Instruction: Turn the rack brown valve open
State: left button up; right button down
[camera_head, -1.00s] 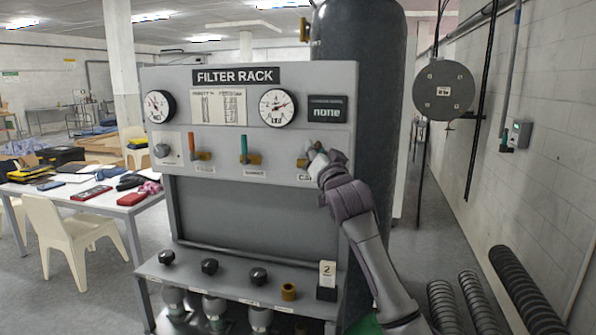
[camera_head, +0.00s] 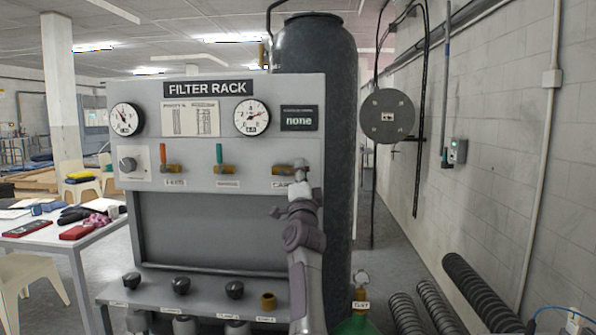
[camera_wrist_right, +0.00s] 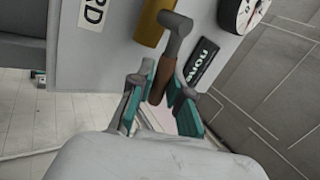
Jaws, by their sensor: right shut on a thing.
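The grey filter rack (camera_head: 308,140) stands ahead with a row of three lever valves. The rightmost valve has a brass body (camera_head: 281,170) above a partly covered label starting "CA". Its brown handle (camera_wrist_right: 157,88) shows in the right wrist view, hanging from a grey pivot arm. My right gripper (camera_head: 301,176) is at this valve and hides the handle in the head view. In the wrist view its teal-padded fingers (camera_wrist_right: 160,92) are on both sides of the brown handle, shut on it. My left gripper is out of view.
Gauges (camera_head: 252,118) and a display reading "none" (camera_head: 299,119) are above. A dark tank (camera_head: 338,90) stands behind. A shelf with black knobs (camera_head: 234,289) is below.

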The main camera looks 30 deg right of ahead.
jog(key=shift+f+m+g+h, duration=0.35)
jog(key=shift+m+h, duration=0.3)
jog(key=shift+m, duration=0.3)
jog(key=shift+f+m+g+h, duration=0.2)
jog(key=shift+m+g+h, duration=0.15)
jog(key=shift+m+h, duration=0.45)
jog(key=shift+m, duration=0.35)
jog(key=c, duration=1.1)
grip_release()
jog(key=v, duration=0.7)
jog(key=shift+s+a+f, duration=0.1)
jog(key=shift+s, duration=0.15)
